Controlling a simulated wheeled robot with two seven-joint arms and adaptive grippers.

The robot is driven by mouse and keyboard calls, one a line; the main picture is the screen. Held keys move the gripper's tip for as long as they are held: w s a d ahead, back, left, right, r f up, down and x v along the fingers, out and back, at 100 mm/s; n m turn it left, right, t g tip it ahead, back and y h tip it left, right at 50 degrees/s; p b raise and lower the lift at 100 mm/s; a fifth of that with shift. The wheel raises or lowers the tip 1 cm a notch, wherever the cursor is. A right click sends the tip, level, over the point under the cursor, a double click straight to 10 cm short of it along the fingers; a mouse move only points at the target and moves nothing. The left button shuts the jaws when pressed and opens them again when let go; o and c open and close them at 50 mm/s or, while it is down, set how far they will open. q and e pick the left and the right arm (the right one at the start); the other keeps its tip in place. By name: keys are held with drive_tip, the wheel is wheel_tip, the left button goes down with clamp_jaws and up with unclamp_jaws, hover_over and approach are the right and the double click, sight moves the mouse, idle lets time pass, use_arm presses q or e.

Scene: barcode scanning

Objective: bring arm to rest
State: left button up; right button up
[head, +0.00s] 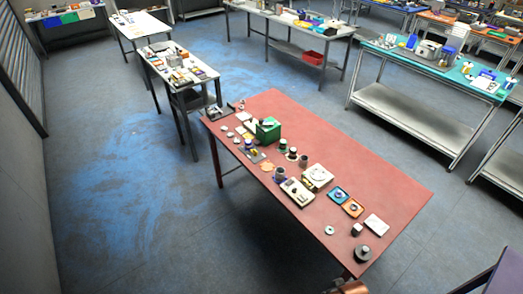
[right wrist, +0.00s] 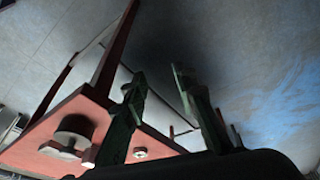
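My right gripper (right wrist: 158,85) shows in the right wrist view as two dark green fingers spread apart. Nothing is between them but the view of the floor and the table's frame behind. The red table (right wrist: 45,155) lies to the left and behind the fingers, with a grey cylinder (right wrist: 75,132) on it. The left finger overlaps the table's edge in the picture; I cannot tell how far apart they are. In the head view the red table (head: 390,190) stands in the middle. My left gripper is not in view.
A green box (head: 268,130), several small parts and a grey cylinder (head: 362,253) are on the red table. A bench with a teal top (head: 390,47) stands at the right back. A cluttered table (head: 178,65) stands at the left back. Blue-stained floor (head: 130,190) at left is clear.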

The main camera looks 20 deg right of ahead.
drive_tip(key=s+a+f+g+b, duration=0.1)
drive_tip(key=s+f+b, duration=0.1)
drive_tip(key=f, duration=1.3)
drive_tip(key=s+f+b, duration=0.2)
drive_tip(key=f+b, duration=0.1)
drive_tip(key=f, duration=1.2)
drive_tip(key=s+f+n+g+b, duration=0.1)
drive_tip(key=s+f+b, duration=0.2)
drive_tip(key=s+f, duration=1.6)
drive_tip(key=shift+a+f+g+y+b, duration=0.2)
drive_tip(key=shift+f+g+y+b, duration=0.15)
drive_tip(key=shift+f, duration=0.35)
drive_tip(key=shift+s, duration=0.15)
